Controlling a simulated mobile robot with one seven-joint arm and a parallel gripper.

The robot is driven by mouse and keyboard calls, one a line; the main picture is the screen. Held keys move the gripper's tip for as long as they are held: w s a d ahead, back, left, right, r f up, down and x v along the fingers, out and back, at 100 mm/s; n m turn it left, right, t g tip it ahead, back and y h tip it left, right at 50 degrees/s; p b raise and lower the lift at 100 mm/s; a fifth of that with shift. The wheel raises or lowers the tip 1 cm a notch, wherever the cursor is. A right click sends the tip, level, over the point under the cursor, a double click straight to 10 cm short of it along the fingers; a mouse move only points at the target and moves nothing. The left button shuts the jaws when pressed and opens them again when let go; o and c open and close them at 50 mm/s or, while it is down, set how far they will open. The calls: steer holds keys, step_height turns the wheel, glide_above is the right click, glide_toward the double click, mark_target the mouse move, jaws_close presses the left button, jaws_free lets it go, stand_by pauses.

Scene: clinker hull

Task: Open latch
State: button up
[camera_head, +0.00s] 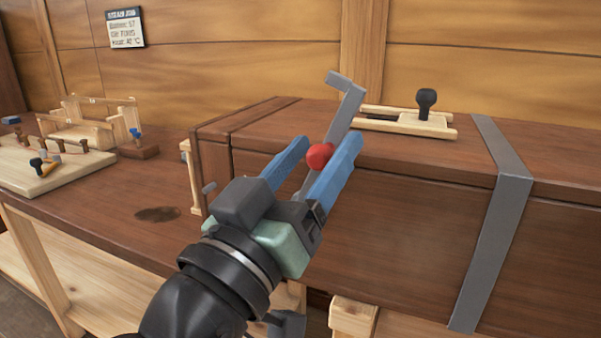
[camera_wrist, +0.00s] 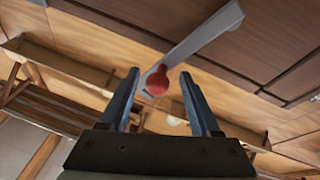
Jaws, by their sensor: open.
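The latch is a grey metal bar (camera_head: 347,101) with a bent upper end and a red ball knob (camera_head: 319,156), beside a long brown wooden box. In the wrist view the latch bar (camera_wrist: 205,38) runs up to the right, and its red knob (camera_wrist: 157,82) shows just beyond and between the fingertips. My gripper (camera_head: 325,146) has blue fingers. They are open, one on each side of the red knob. I cannot tell whether either finger touches it. The latch's lower end is partly hidden by my gripper in the head view.
The brown wooden box (camera_head: 420,215) fills the right side, with a grey metal strap (camera_head: 492,235) around it. A wooden slide with a black knob (camera_head: 426,100) lies on top. At the left, a board with pegs (camera_head: 50,170) stands on the bench (camera_head: 110,215).

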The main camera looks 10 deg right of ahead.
steer(key=b+v, duration=0.1)
steer(key=v, duration=1.1)
steer(key=shift+s+a, duration=0.2)
steer(key=shift+s, duration=0.1)
steer(key=w+a+r+n+t+y, duration=0.1)
steer(key=w+r+n+t+y, duration=0.2)
steer(key=w+r+t+y, duration=0.35)
steer(key=s+r+n+t+y+p, duration=0.1)
steer(key=r+y+p, duration=0.3)
steer(key=r+p, duration=0.9)
steer(key=s+r+n+t+y+p, duration=0.1)
steer(key=s+r+t+y+p, duration=0.3)
steer(key=r+p, duration=1)
step_height(320, 180, up, 10)
steer(key=shift+a+r+n, duration=0.25)
steer(key=shift+a+n, duration=0.05)
steer(key=shift+a, duration=0.05)
steer(key=shift+s, duration=0.1)
